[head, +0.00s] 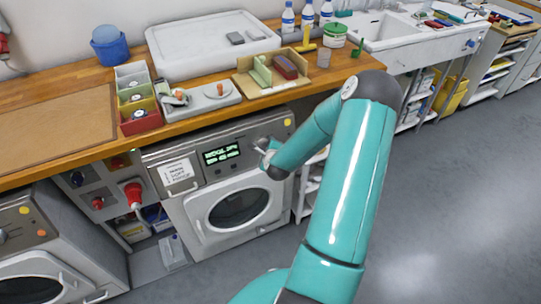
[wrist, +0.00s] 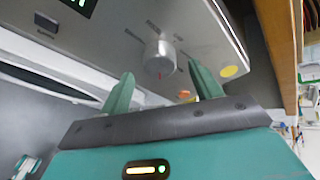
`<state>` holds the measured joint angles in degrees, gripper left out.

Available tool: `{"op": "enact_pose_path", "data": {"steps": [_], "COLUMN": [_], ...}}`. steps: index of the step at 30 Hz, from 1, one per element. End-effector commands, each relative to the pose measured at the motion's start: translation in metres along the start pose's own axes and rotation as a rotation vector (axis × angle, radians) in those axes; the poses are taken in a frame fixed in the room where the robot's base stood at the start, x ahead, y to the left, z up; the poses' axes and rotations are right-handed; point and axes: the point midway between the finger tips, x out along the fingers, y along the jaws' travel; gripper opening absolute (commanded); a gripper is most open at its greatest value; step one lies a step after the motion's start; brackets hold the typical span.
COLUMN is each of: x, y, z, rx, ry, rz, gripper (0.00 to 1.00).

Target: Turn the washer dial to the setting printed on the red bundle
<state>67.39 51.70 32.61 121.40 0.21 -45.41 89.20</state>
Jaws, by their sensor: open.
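The washer (head: 187,205) stands under the wooden counter, with a lit green display (head: 221,154) on its panel. Its silver round dial (wrist: 159,57) shows in the wrist view with a red mark at its lower edge; the printed marks around it are not legible. My gripper (wrist: 162,84) is open, its two green fingers spread below and to either side of the dial, holding nothing. In the head view my gripper (head: 264,150) is at the panel and hides the dial. The red bundle (head: 286,66) lies in a wooden tray (head: 243,83) on the counter; its print is too small to read.
A green bundle (head: 262,72) lies beside the red one. A yellow round sticker (wrist: 229,71) is right of the dial. A white paper label (head: 177,172) is on the panel's left. The counter edge (head: 190,121) overhangs closely above. Open grey floor (head: 440,200) lies at right.

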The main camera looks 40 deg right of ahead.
Motion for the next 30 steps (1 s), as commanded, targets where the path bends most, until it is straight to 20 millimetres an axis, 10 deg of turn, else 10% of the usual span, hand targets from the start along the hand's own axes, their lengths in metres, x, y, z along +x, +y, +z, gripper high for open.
{"op": "enact_pose_path", "data": {"steps": [15, 30], "x": [-0.102, -0.11], "y": [0.0, 0.001], "z": [0.0, 0.0], "rx": [0.0, 0.001], "ry": [0.0, -0.001], "rz": [0.001, 0.002], "gripper": [0.64, 0.64]}}
